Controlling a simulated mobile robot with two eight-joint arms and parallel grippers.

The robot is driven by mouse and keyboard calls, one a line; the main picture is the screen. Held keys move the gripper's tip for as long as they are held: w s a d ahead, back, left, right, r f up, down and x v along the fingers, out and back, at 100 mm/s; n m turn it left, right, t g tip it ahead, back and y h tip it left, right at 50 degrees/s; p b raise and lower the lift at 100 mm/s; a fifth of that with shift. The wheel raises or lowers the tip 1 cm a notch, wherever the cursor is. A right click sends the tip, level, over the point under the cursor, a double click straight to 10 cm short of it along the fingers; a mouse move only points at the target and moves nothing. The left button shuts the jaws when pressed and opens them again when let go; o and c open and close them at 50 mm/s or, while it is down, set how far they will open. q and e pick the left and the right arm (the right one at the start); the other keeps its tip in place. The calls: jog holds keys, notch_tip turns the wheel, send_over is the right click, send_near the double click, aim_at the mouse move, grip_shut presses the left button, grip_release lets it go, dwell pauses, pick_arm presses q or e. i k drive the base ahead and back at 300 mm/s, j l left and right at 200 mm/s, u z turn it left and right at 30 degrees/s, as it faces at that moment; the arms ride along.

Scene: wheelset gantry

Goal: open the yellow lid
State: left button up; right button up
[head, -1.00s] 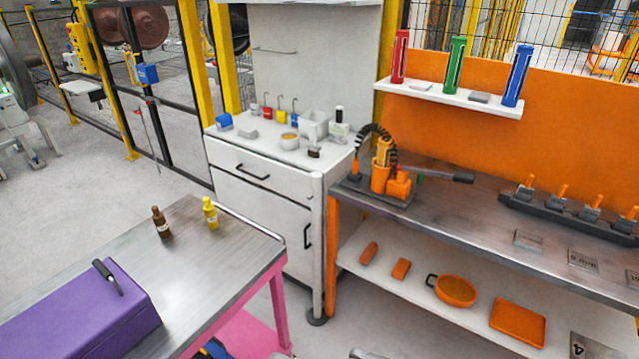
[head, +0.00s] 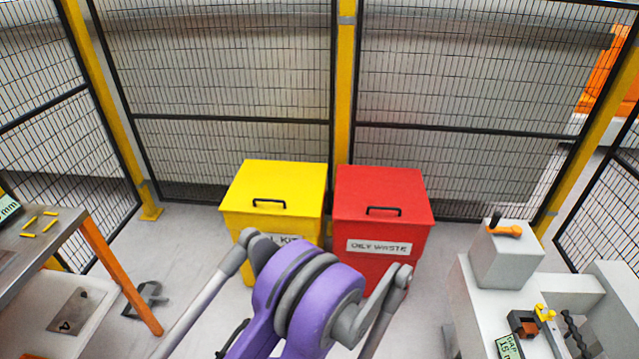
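The yellow lid (head: 278,182) is shut on top of the yellow bin (head: 240,230), which stands on the floor against the mesh fence. A dark handle (head: 269,202) lies across the front part of the lid. A label on the bin's front is partly hidden by my purple arm. My arm links rise from the bottom middle, in front of the bins. Neither gripper shows in the head view.
A red bin (head: 383,218) labelled "OILY WASTE" stands close beside the yellow one on the right. An orange-legged bench (head: 60,245) is at the left. A pale workbench (head: 470,310) with a grey box (head: 505,258) is at the right.

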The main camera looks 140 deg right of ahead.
aim_at(261, 186)
jog(key=z, duration=4.4)
jog(key=i+u, duration=0.3)
jog(key=u, duration=0.15)
jog(key=i+l+u, duration=0.15)
jog(key=u, duration=0.25)
jog(key=i+l+u, duration=0.3)
jog(key=i+l, duration=1.4)
